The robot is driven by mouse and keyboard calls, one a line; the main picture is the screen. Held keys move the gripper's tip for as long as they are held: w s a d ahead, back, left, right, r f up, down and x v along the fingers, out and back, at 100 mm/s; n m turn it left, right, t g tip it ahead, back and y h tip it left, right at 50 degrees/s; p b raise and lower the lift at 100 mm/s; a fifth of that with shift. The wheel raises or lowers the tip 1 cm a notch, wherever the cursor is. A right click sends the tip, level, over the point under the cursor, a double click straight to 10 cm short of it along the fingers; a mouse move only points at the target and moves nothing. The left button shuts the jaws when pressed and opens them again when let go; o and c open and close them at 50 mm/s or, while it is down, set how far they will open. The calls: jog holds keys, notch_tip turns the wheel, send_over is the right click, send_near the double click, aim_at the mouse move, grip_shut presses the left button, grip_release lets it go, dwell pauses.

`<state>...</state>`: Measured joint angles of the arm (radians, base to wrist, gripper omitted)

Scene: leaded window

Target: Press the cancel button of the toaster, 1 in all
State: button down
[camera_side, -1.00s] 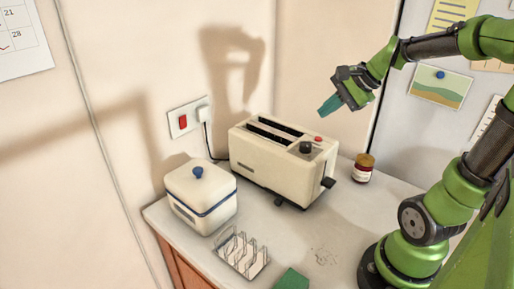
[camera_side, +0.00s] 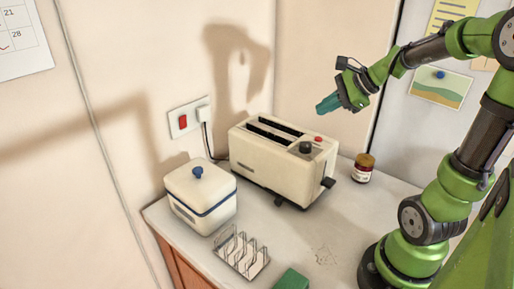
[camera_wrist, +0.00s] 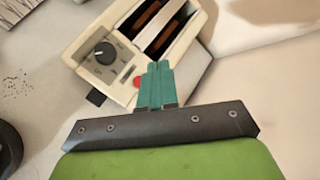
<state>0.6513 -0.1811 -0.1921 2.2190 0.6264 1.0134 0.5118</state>
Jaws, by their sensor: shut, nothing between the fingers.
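The cream toaster (camera_side: 265,172) stands on the counter with two long slots, a dark knob (camera_side: 305,147) and a red button (camera_side: 318,139) on its top near the right end. A dark lever sticks out of that end. My gripper (camera_side: 322,108) is shut and empty, in the air above the toaster's right end. In the wrist view the teal fingers (camera_wrist: 157,72) overlap the toaster's edge. The red button (camera_wrist: 137,82) shows just left of them, partly hidden, with the knob (camera_wrist: 105,53) farther left. The fingers appear apart from the button.
A white lidded box (camera_side: 202,198) and a wire toast rack (camera_side: 243,253) stand left and front of the toaster. A brown jar (camera_side: 363,168) stands to its right. A wall socket (camera_side: 188,117) with a plug is behind.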

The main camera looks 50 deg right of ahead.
aim_at(322, 139)
jog(key=shift+f, duration=2.8)
jog(key=shift+f, duration=0.4)
jog(key=shift+f, duration=0.4)
dwell(0.5)
jog(key=shift+r, duration=0.85)
jog(key=shift+r, duration=2.5)
